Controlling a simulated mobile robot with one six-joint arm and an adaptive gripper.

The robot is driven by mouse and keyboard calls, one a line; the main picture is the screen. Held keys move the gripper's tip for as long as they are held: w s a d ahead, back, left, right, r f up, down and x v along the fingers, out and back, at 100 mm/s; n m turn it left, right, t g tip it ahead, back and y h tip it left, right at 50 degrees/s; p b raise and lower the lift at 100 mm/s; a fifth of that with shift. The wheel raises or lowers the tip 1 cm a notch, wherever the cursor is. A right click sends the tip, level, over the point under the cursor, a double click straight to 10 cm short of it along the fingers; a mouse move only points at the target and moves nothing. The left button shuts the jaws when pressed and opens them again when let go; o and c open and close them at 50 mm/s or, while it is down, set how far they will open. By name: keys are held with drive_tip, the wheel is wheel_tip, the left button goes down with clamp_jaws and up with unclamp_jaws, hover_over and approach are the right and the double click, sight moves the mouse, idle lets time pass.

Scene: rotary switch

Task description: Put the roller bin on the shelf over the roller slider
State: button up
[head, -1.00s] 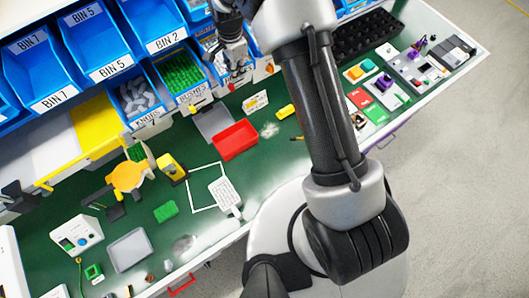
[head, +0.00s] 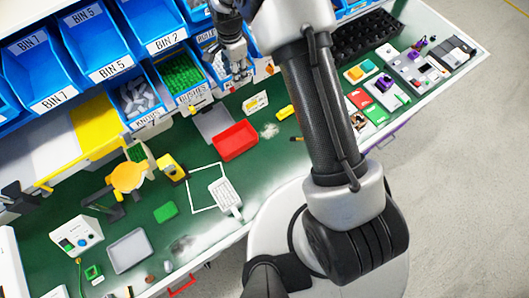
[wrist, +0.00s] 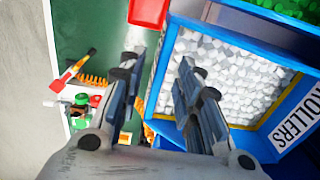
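The roller bin is a blue bin full of small white rollers; in the wrist view its label (wrist: 294,123) reads ROLLERS and its left wall (wrist: 164,70) is visible. In the head view the bin (head: 207,42) is partly hidden behind my gripper (head: 240,72). In the wrist view my gripper (wrist: 161,63) is open. Its left finger appears outside the bin and its right finger over the rollers, with the side wall in the gap between them. I cannot tell whether either finger touches the wall. I cannot single out the roller slider or its shelf.
A bushes bin (head: 206,88) with green parts and a knobs bin (head: 158,118) stand to the left. A red tray (head: 235,153) lies on the green bench below. More blue bins (head: 95,40) stand above. A black grid tray (head: 365,40) lies to the right.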

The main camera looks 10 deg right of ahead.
drive_tip(key=s+r, duration=0.4)
drive_tip(key=r, duration=0.6)
drive_tip(key=shift+s+d, duration=0.25)
drive_tip(key=shift+d, duration=0.2)
